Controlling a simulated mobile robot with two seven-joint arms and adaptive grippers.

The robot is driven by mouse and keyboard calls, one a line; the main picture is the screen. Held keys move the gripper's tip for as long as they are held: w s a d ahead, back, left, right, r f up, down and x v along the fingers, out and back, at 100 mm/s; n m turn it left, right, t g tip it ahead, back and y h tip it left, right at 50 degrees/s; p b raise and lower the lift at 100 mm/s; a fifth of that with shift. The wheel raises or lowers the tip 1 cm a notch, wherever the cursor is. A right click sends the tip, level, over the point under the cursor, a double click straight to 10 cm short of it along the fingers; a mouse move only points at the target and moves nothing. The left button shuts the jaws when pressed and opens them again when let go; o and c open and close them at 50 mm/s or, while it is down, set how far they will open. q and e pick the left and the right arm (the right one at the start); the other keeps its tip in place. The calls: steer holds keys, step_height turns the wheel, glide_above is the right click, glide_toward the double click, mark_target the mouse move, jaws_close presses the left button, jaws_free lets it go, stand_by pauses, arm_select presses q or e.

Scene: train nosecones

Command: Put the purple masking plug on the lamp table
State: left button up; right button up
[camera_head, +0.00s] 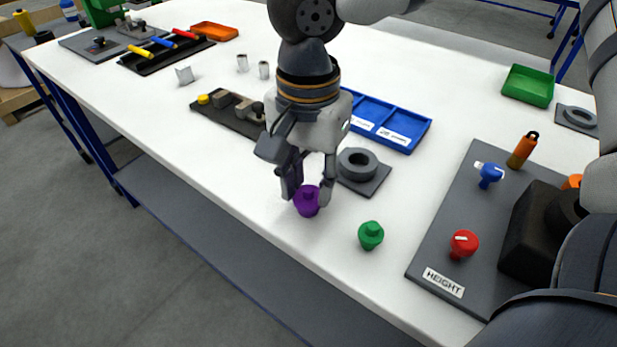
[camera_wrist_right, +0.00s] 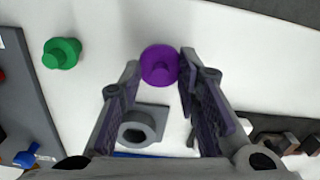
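The purple masking plug (camera_head: 307,203) stands on the white table (camera_head: 235,180) near its front edge. My right gripper (camera_head: 307,190) reaches down over it with its fingers spread on either side. In the right wrist view the plug (camera_wrist_right: 160,65) is between the fingertips (camera_wrist_right: 158,70), close to or touching the right-hand finger, with a gap to the left-hand one. The gripper is open. My left gripper is not in view. I cannot tell which surface is the lamp table.
A green plug (camera_head: 371,236) stands just right of the purple one. A grey ring block (camera_head: 358,170) and a blue tray (camera_head: 390,122) lie behind the gripper. A grey board (camera_head: 440,262) marked HEIGHT holds red and blue knobs at the right.

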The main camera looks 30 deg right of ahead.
mark_target(308, 190)
step_height(308, 190, up, 12)
steer(key=shift+r, duration=0.15)
stand_by(0.4)
